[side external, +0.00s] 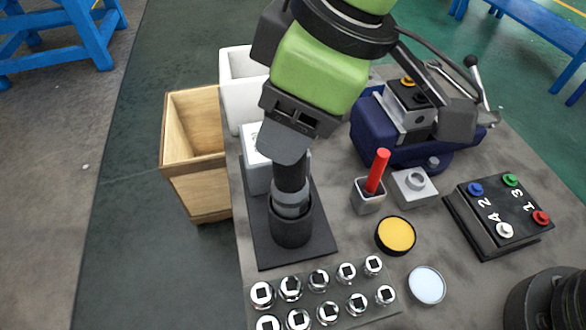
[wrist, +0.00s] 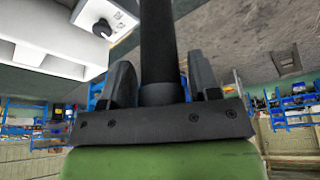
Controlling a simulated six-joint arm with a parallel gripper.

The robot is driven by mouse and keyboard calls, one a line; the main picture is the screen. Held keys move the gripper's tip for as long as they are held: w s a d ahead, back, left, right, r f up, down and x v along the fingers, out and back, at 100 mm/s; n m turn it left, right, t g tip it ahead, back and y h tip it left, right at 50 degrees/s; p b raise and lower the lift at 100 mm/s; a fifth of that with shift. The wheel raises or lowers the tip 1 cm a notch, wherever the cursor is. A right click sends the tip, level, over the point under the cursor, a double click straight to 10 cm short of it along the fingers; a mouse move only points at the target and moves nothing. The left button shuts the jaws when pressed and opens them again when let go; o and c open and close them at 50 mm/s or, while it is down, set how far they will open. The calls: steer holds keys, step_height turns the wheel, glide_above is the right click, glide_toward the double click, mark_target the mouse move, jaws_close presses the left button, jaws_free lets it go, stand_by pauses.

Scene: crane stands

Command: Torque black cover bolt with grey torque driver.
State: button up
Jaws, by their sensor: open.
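The grey torque driver (side external: 292,201) stands upright in a dark round holder (side external: 291,228), with a black handle and a grey collar. My gripper (side external: 286,150) is at the top of the handle, pointing down. In the wrist view the dark handle (wrist: 159,50) stands between the two fingers of my gripper (wrist: 161,82), with gaps at both sides, so it is open. A metal block (side external: 410,110) in the blue vise (side external: 375,135) carries an orange bolt and a black bolt (side external: 420,98). A black numbered plate (side external: 490,240) at right carries blue, green, white and red knobs.
A red stick (side external: 377,172) stands in a grey cup beside a small grey block (side external: 415,188). A yellow disc (side external: 396,235), a white disc (side external: 427,286) and a socket tray (side external: 325,310) lie in front. A wooden bin (side external: 194,190) and white box stand left.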

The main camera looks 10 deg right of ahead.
steer(key=shift+d+f, duration=0.1)
steer(key=shift+f, duration=0.15)
steer(key=shift+c, duration=0.2)
steer(key=c, duration=1)
steer(key=shift+o, duration=0.2)
steer(key=shift+r, duration=5.85)
